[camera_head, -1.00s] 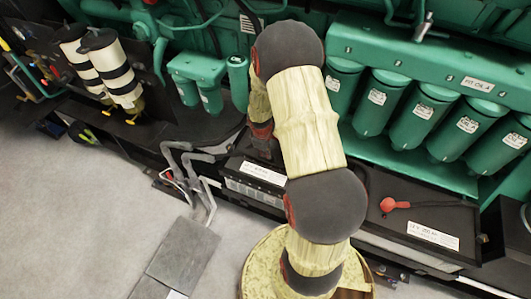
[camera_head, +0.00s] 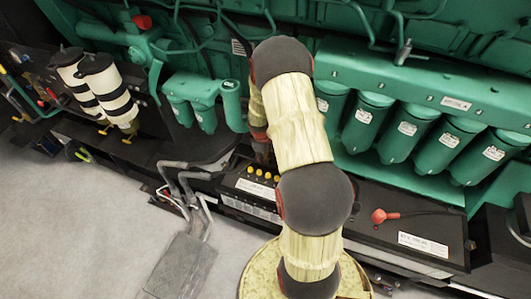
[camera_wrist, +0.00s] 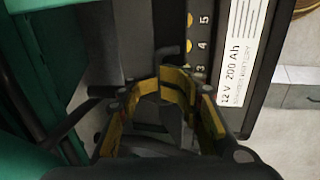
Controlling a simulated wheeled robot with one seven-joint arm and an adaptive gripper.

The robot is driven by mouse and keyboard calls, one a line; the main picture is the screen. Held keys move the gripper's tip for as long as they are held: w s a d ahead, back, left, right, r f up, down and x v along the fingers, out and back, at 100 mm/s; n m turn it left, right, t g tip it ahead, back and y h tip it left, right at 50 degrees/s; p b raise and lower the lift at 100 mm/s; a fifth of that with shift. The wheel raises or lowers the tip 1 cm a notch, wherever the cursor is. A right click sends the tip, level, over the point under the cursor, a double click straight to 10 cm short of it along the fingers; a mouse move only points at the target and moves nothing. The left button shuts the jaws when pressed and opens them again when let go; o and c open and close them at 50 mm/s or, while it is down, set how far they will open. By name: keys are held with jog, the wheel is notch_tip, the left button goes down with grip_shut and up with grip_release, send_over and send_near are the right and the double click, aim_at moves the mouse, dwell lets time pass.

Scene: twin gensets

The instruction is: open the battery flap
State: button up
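The left battery (camera_head: 245,192) stands on the skid, its white label and a row of yellow caps showing. In the wrist view the battery (camera_wrist: 245,75) fills the upper right, with the "12 V 200 Ah" label and caps numbered 3 to 5. A dark panel (camera_wrist: 95,45) lies left of the caps; I cannot tell whether it is the flap. My gripper (camera_wrist: 168,80) is beside the caps, its yellow-padded fingers apart. Dark parts show between and behind them; contact is unclear. In the head view my arm hides most of the gripper.
A second battery (camera_head: 385,236) with a black top and a red knob (camera_head: 379,215) sits to the right. Green filters (camera_head: 405,130) line the engine above. Grey pipes (camera_head: 180,180) and a grey slab (camera_head: 178,265) lie left. Clear floor (camera_head: 80,230) is at lower left.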

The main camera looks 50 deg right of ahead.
jog(key=shift+o, duration=0.7)
jog(key=shift+s+f, duration=0.1)
jog(key=shift+f, duration=0.15)
jog(key=shift+r, duration=0.2)
jog(key=shift+d+r+p, duration=0.1)
jog(key=shift+r+p, duration=0.1)
jog(key=shift+p, duration=0.1)
jog(key=shift+w+d+r+p, duration=0.4)
jog(key=shift+d+r+p, duration=0.55)
jog(key=shift+r+p, duration=0.1)
jog(key=shift+w+d+r+p, duration=0.45)
jog(key=shift+d+r+p, duration=0.55)
jog(key=shift+w+d+r+p, duration=0.4)
jog(key=shift+d+r+p, duration=0.55)
jog(key=shift+r+p, duration=0.1)
jog(key=r, duration=0.4)
jog(key=a+r, duration=0.1)
jog(key=r, duration=0.2)
jog(key=a+r, duration=0.1)
jog(key=r, duration=0.3)
jog(key=shift+s+a+r, duration=0.1)
jog(key=shift+s+r, duration=0.25)
jog(key=shift+s, duration=0.05)
